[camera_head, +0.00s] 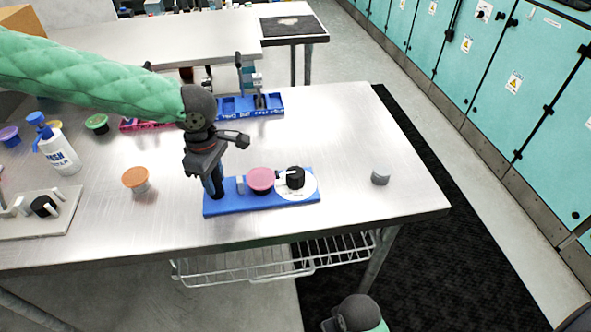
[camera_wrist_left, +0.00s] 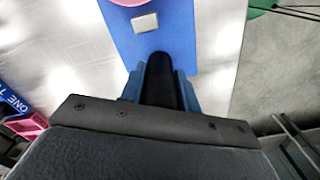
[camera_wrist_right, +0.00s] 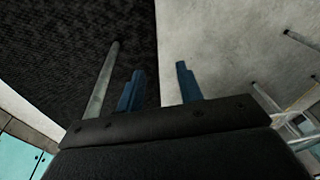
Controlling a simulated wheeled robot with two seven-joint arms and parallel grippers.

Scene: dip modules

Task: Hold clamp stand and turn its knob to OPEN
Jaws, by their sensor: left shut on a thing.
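The clamp stand is a blue base (camera_head: 262,204) lying flat on the steel table. A black knob (camera_head: 296,178) sits on a white round dial at its right end; the dial's markings are too small to read. A pink round piece (camera_head: 260,179) sits in the middle of the base. My left gripper (camera_head: 216,186) is at the base's left end, shut on a dark upright post (camera_wrist_left: 161,80), which shows between its blue fingers in the left wrist view. My right gripper (camera_wrist_right: 159,88) is open and empty, away from the stand, with floor behind it.
A grey cap (camera_head: 380,177) stands right of the base. An orange-lidded cup (camera_head: 136,179), a white bottle (camera_head: 60,152) and a plate with a black knob (camera_head: 44,207) lie to the left. A blue tray (camera_head: 235,106) is behind. The table's front edge is close.

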